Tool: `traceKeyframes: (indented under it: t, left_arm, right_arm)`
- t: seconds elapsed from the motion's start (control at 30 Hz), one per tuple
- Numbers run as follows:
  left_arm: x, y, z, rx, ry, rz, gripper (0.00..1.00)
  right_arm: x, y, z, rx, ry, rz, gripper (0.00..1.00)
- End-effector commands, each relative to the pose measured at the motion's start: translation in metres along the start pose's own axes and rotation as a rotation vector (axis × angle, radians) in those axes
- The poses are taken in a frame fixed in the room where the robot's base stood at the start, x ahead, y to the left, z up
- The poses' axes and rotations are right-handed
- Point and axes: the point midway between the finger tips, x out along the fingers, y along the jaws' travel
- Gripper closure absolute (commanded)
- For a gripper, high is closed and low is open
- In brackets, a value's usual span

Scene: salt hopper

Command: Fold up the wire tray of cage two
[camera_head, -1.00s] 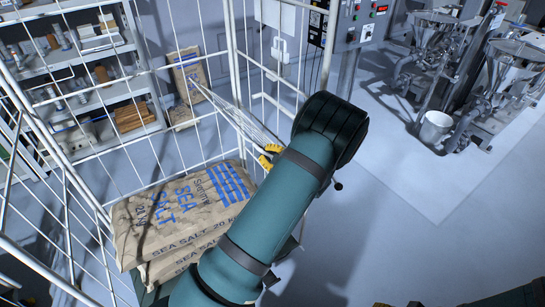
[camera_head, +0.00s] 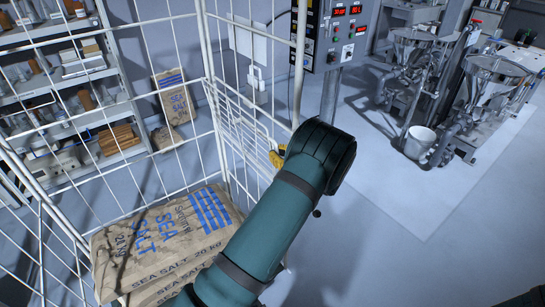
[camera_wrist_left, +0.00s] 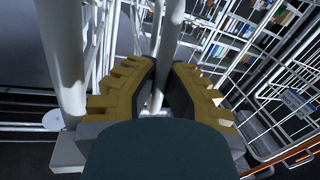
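The wire tray (camera_head: 238,140) of the cage stands steeply upright by the right side of the white wire cage (camera_head: 208,70), above the salt sacks. My left arm reaches across from below. My left gripper's yellow fingers (camera_head: 277,157) show at the tray's right edge, partly hidden by my wrist. In the left wrist view, the left gripper (camera_wrist_left: 166,68) has its two fingers apart, with a white bar (camera_wrist_left: 170,35) showing between them. I cannot tell whether the fingers touch the bar. My right gripper is not in view.
Sea salt sacks (camera_head: 160,240) lie stacked in the cage. Another sack (camera_head: 175,97) stands at the wall behind, near shelves (camera_head: 60,85). A control box (camera_head: 340,30) on a post is beyond the cage. Machines and a white bucket (camera_head: 419,142) stand right. The floor between is clear.

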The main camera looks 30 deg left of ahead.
Motion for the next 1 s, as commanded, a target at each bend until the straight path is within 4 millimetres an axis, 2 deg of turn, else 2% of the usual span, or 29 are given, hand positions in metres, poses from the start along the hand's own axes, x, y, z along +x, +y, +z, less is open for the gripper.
traceKeyframes:
  t: [0.37, 0.4, 0.47, 0.5, 0.83, 1.0]
  left_arm:
    - [-0.002, 0.001, 0.003, 0.007, -0.005, 0.002, 1.00]
    - [-0.002, 0.001, 0.003, 0.006, -0.005, 0.002, 0.85]
    - [-0.002, 0.001, 0.002, 0.006, -0.004, 0.001, 0.64]
    - [-0.002, 0.001, 0.002, 0.006, -0.004, 0.001, 0.59]
    - [-0.004, 0.001, 0.001, 0.004, -0.002, 0.001, 0.59]
    - [-0.024, 0.002, 0.001, 0.004, -0.004, 0.003, 0.59]
  right_arm:
    - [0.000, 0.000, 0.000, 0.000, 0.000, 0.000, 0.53]
    - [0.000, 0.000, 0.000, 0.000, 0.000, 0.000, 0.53]
    - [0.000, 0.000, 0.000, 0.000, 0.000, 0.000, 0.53]
    - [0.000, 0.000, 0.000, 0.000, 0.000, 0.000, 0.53]
    - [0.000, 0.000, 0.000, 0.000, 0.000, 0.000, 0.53]
    - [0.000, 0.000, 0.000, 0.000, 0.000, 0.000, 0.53]
